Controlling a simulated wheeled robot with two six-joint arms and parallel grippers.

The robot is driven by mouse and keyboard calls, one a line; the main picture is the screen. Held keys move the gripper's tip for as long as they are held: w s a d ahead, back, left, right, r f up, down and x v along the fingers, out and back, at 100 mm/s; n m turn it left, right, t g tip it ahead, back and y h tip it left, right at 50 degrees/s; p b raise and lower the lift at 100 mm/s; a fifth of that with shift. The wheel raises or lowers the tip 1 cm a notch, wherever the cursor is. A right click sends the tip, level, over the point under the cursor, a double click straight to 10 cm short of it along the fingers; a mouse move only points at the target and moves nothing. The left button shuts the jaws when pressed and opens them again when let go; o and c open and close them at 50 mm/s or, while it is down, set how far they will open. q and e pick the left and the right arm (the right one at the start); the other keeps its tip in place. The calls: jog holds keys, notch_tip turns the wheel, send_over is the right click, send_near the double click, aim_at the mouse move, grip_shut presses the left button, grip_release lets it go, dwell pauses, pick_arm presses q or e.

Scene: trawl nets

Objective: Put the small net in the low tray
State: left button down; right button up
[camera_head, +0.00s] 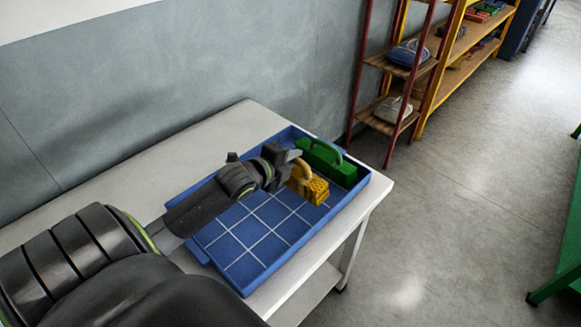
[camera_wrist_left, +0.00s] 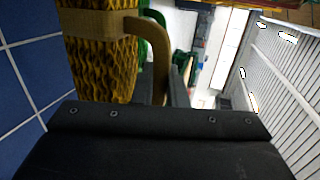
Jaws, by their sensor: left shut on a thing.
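The small net (camera_head: 315,190) is a yellow meshed bundle with a tan handle. It is at the far right part of the blue low tray (camera_head: 232,272), over its gridded floor. I cannot tell whether it touches the floor. My left gripper (camera_head: 294,172) is shut on its handle. In the left wrist view the net (camera_wrist_left: 103,62) fills the upper left, with its handle (camera_wrist_left: 160,50) curving down between the fingers. My right gripper is not in view.
A green net (camera_head: 328,162) with a green handle sits in the tray's far corner, close behind the yellow one. The tray's near and middle floor is bare. The tray stands on a white table (camera_head: 120,185) against a grey wall. Shelves (camera_head: 400,62) stand beyond.

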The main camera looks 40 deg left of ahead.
pick_arm(q)
jog(key=shift+f, duration=2.1)
jog(key=shift+f, duration=0.1)
jog(key=c, duration=1.5)
grip_release()
jog(key=shift+o, duration=0.2)
jog(key=shift+s, duration=0.1)
jog(key=p+v, duration=0.1)
jog(key=v, duration=1)
jog(key=shift+s+r, duration=0.25)
jog(key=shift+s, duration=0.1)
